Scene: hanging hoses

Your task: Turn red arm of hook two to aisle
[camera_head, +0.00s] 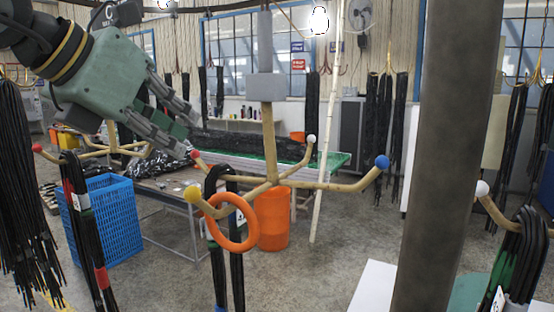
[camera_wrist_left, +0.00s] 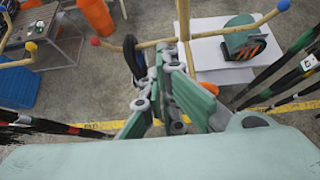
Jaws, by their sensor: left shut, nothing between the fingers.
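The central hook (camera_head: 269,140) hangs from a grey post and has wooden arms with coloured ball tips. Its red tip (camera_head: 195,154) points left, close to my left fingertips. Its yellow tip (camera_head: 193,194) is at front left, its blue tip (camera_head: 382,161) at right and its white tip (camera_head: 311,139) behind. My left gripper (camera_head: 188,134) is shut and empty beside the red arm; contact cannot be told. In the left wrist view its fingers (camera_wrist_left: 168,92) cover part of the hook, and the red tip (camera_wrist_left: 95,41) shows at left. My right gripper is not in view.
A dark hose bundle (camera_head: 213,240) and an orange ring (camera_head: 249,235) hang at the front left arms. Another hook with a red tip (camera_head: 37,148) stands left. A thick grey column (camera_head: 440,150) is at right. A blue crate (camera_head: 112,225) and orange bucket (camera_head: 273,228) stand on the floor.

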